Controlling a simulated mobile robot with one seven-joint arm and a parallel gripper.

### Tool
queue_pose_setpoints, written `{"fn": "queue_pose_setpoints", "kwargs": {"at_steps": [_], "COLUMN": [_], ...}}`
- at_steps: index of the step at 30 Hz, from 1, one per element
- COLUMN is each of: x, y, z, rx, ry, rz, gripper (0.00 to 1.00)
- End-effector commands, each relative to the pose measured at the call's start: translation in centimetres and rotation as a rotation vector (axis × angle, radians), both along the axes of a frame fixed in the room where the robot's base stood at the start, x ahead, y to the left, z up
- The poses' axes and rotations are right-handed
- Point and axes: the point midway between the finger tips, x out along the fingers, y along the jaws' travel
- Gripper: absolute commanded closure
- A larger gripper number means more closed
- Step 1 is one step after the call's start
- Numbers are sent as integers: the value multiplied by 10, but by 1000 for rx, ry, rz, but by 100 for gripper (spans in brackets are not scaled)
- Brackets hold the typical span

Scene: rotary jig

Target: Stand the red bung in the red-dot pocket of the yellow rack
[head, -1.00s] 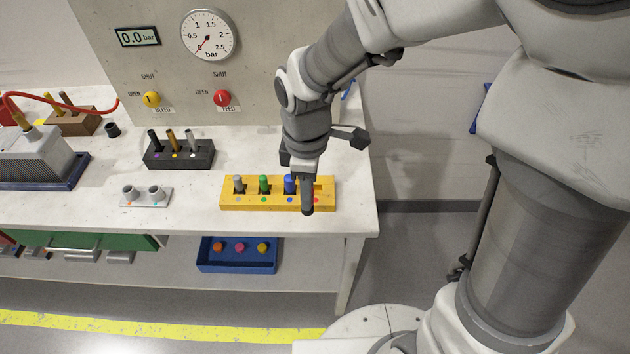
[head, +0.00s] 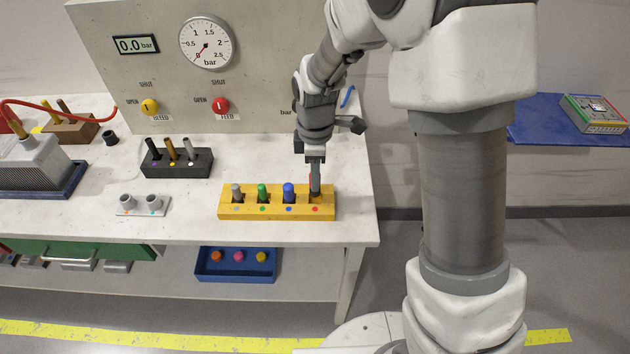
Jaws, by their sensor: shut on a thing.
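The yellow rack (head: 276,210) stands near the front right of the bench. Grey (head: 236,190), green (head: 262,191) and blue (head: 288,191) bungs stand in its pockets from the left. The red-dot pocket (head: 316,200) is the rightmost, with the red dot on the rack's front below it. My gripper (head: 314,190) points down over this pocket, shut on the red bung (head: 311,181). Only a thin red strip of the bung shows beside the finger. The fingers hide its lower end, so I cannot tell how deep it sits in the pocket.
A black rack (head: 178,163) with several rods stands behind and left. A grey two-hole block (head: 143,206) lies left of the yellow rack. A blue tray (head: 235,265) with coloured knobs is on the shelf below. The gauge panel (head: 262,60) rises behind.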

Motion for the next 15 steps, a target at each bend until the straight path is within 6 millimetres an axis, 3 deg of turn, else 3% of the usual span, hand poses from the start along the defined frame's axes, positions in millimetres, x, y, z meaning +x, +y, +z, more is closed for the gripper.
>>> {"fn": "queue_pose_setpoints", "kwargs": {"at_steps": [9, 15], "x": [0, 0], "y": [0, 0], "z": [-38, -39], "rx": [-1, 1], "ry": [2, -1], "rz": [-1, -1], "gripper": [100, 100]}}
